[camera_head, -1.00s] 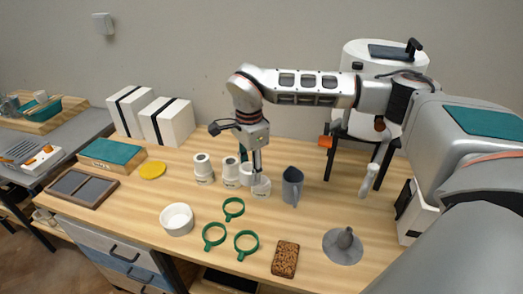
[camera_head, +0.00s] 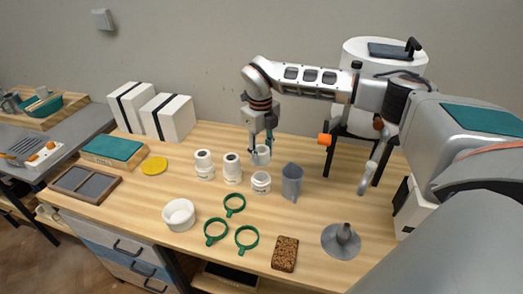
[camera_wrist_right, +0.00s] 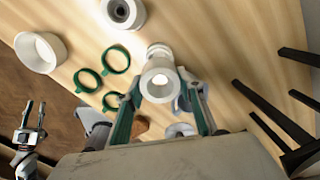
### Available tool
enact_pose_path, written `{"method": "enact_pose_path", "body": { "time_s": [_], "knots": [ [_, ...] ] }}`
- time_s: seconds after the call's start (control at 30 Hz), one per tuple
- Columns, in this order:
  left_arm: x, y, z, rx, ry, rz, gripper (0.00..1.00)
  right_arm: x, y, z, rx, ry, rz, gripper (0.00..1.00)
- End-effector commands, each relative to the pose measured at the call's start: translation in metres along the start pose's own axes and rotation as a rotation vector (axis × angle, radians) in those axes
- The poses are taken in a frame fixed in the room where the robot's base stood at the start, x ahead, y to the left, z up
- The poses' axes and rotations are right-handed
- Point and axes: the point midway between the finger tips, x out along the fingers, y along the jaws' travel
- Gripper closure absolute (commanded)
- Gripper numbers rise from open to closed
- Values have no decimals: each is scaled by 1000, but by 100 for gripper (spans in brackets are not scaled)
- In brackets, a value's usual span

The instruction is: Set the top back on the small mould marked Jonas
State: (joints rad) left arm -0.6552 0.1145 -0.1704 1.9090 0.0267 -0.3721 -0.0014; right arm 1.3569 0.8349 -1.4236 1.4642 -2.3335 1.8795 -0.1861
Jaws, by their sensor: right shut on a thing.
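My right gripper (camera_head: 261,153) is shut on a white mould top (camera_head: 262,158), held in the air above the back of the bench. In the right wrist view the top (camera_wrist_right: 158,84) sits between the two fingers (camera_wrist_right: 160,98), its round opening facing the camera. A short white mould (camera_head: 261,183) with a dark mark stands upright in front of it, apart from it. Two taller white moulds, one at the left (camera_head: 204,165) and one in the middle (camera_head: 232,168), stand nearby. Their marks are too small to read. My left gripper (camera_wrist_right: 33,117) shows only in the wrist view, fingers apart and empty.
A grey jug (camera_head: 292,182) stands close right of the short mould. Green rings (camera_head: 246,238), a white bowl (camera_head: 179,214), a brown speckled block (camera_head: 285,253) and a grey funnel-like piece (camera_head: 341,240) lie in front. White strapped blocks (camera_head: 167,118) stand back left.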

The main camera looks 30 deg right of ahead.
Motion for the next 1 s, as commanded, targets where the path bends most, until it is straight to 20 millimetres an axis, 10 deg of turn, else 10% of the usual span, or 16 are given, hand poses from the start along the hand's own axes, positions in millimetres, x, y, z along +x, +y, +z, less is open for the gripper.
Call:
{"method": "enact_pose_path", "body": {
  "time_s": [1.0],
  "knots": [
    [5, 8, -16, 11, 49, 18, 71, 51, 1, 0, -2, 1, 0, 85]
  ]
}}
